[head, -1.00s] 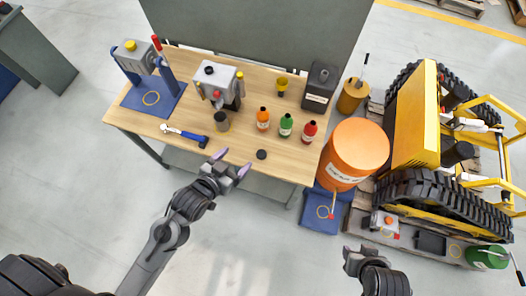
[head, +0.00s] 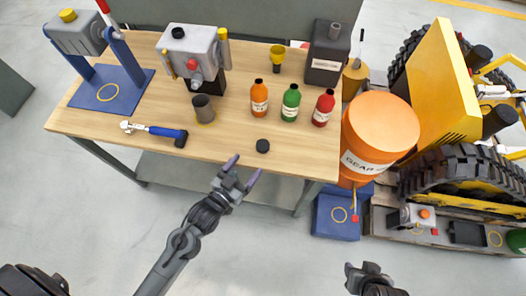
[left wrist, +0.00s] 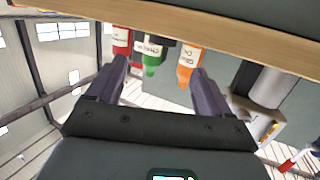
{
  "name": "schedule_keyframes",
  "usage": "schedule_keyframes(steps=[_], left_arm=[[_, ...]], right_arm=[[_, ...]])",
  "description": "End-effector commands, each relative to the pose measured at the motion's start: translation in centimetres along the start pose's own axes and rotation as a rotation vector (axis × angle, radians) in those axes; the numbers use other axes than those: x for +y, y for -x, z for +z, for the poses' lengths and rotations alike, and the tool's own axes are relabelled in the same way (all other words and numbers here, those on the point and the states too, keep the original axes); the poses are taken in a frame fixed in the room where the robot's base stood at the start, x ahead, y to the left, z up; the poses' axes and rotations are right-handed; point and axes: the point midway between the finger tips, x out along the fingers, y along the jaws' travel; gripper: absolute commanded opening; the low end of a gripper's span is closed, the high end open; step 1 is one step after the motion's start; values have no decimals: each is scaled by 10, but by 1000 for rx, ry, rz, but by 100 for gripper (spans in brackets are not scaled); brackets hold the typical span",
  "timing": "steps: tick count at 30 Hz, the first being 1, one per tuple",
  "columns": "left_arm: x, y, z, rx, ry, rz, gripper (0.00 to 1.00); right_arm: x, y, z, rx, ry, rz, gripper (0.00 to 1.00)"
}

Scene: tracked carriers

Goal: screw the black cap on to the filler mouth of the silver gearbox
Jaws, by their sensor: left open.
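The black cap (head: 262,146) lies on the table near its front edge. A silver gearbox (head: 193,50) stands at the back of the table, with a dark round part on top; I cannot tell whether that is an open mouth or a cap. Another silver gearbox (head: 75,32) with a yellow cap sits on a blue stand at the left. My left gripper (head: 243,170) is open and empty, just in front of the table edge and the black cap. Its spread fingers also show in the left wrist view (left wrist: 157,85). My right gripper (head: 362,270) is at the bottom, its fingers unclear.
Orange (head: 259,97), green (head: 290,103) and red (head: 323,108) bottles stand behind the cap. A dark cup (head: 204,108) and a blue-handled wrench (head: 155,131) are to the left. An orange drum (head: 378,135) stands beyond the right edge, near a yellow tracked machine (head: 440,90).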

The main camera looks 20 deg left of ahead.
Motion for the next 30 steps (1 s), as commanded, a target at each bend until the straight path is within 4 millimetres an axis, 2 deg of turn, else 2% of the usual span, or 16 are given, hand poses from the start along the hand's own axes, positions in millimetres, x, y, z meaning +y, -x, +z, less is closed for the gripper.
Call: schedule_keyframes(steps=[1,4,12,22,30], left_arm=[[0,-2,6,2,0,0,80],[0,-10,9,2,0,-1,80],[-1,-46,7,3,-1,-1,80],[-1,-66,6,3,0,-1,80],[-3,-100,4,2,1,-1,80]], right_arm=[[0,-7,2,0,-1,0,43],[0,-10,3,1,-1,1,43],[-2,-15,4,2,-5,-4,43],[-3,-19,6,3,-8,-6,43],[-3,-28,8,3,-7,-6,43]])
